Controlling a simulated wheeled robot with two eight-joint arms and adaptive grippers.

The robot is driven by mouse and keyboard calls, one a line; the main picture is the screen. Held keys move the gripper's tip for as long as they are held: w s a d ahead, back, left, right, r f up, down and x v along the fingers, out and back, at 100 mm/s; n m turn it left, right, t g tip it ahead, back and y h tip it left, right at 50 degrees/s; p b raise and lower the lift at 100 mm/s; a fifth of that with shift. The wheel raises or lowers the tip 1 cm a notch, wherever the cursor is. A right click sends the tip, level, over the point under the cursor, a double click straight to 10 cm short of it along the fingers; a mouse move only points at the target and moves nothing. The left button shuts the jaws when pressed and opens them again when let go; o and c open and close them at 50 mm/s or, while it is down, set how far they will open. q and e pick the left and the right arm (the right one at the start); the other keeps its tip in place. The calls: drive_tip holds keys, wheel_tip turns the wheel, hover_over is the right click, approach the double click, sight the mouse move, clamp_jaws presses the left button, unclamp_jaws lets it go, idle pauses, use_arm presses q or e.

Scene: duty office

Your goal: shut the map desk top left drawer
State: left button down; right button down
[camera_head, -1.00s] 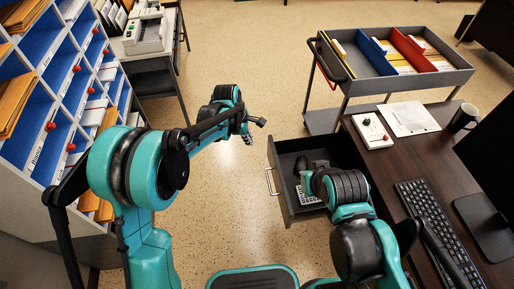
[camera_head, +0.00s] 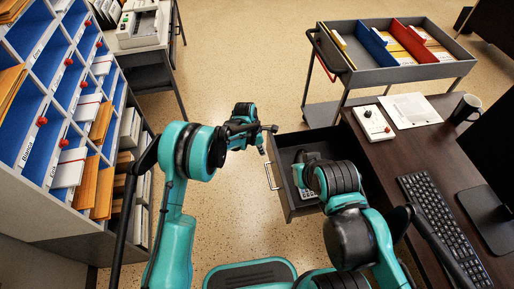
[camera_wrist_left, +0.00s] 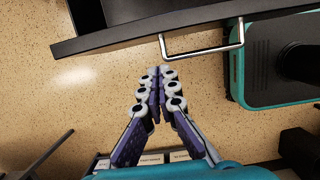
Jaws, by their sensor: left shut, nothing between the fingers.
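The map desk (camera_head: 402,152) stands at the right with its top left drawer (camera_head: 291,207) pulled out. The drawer's metal handle (camera_head: 268,177) is on its front face; it also shows in the left wrist view (camera_wrist_left: 203,51). Dark and grey items (camera_head: 306,167) lie inside the drawer. My left gripper (camera_head: 268,131) is shut and empty, in front of the drawer near its far corner. In the left wrist view my left gripper (camera_wrist_left: 158,70) points at the drawer front, with its tips close to one end of the handle. Whether they touch is unclear. My right arm reaches over the drawer, and its fingers are hidden.
A grey cart (camera_head: 398,70) with colored dividers stands behind the desk. A keyboard (camera_head: 440,225), a mug (camera_head: 465,109) and a white box with a red knob (camera_head: 372,123) are on the desk. A pigeonhole shelf (camera_head: 60,110) stands at left. The floor between is clear.

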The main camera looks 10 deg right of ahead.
use_arm(q)
drive_tip(key=shift+d+r+b, duration=0.15)
drive_tip(key=shift+d+b, duration=0.2)
drive_tip(key=shift+d, duration=1.2)
